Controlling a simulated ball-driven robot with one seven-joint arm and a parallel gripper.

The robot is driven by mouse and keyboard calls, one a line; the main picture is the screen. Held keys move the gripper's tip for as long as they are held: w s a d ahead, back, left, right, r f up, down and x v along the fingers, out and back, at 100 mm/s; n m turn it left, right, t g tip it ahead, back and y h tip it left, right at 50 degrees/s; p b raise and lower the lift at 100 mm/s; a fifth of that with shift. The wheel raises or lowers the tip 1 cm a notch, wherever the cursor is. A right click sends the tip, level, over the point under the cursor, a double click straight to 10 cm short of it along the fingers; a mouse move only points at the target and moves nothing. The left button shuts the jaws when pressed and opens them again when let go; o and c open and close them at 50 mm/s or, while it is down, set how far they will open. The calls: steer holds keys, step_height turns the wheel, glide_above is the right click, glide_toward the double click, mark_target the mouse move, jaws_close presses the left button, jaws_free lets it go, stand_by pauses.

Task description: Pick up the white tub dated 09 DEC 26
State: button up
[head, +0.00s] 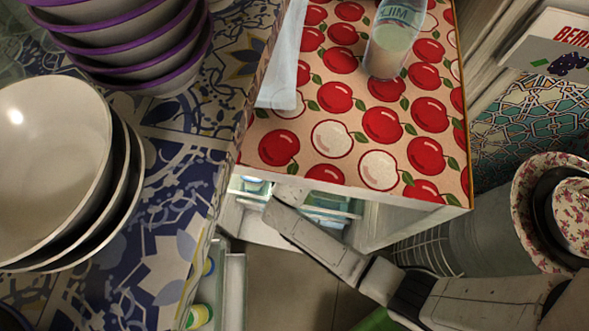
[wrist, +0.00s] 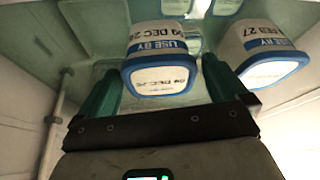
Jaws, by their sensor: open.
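The white tub dated 09 DEC 26 (wrist: 160,77) has blue edging and a blue USE BY band, and shows at the centre of the wrist view. My gripper (wrist: 159,66) is open, with one green finger on each side of this tub. The right finger reaches into the gap between it and a second tub (wrist: 262,55), whose date ends in 27. I cannot tell whether the fingers touch the tub. In the head view my arm reaches into the fridge below the apple-patterned top, and the gripper is hidden there.
The fridge's white side walls (wrist: 290,108) lie close on both sides. Another tub (wrist: 176,7) stands farther back. In the head view, a milk bottle (head: 390,50) stands on the apple-patterned top (head: 350,105). Stacked bowls (head: 50,170) stand on the left counter.

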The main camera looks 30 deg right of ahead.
steer(key=shift+b+x, duration=0.3)
steer(key=shift+x, duration=1.6)
steer(key=shift+c, duration=0.3)
steer(key=c, duration=0.9)
steer(key=shift+r, duration=0.1)
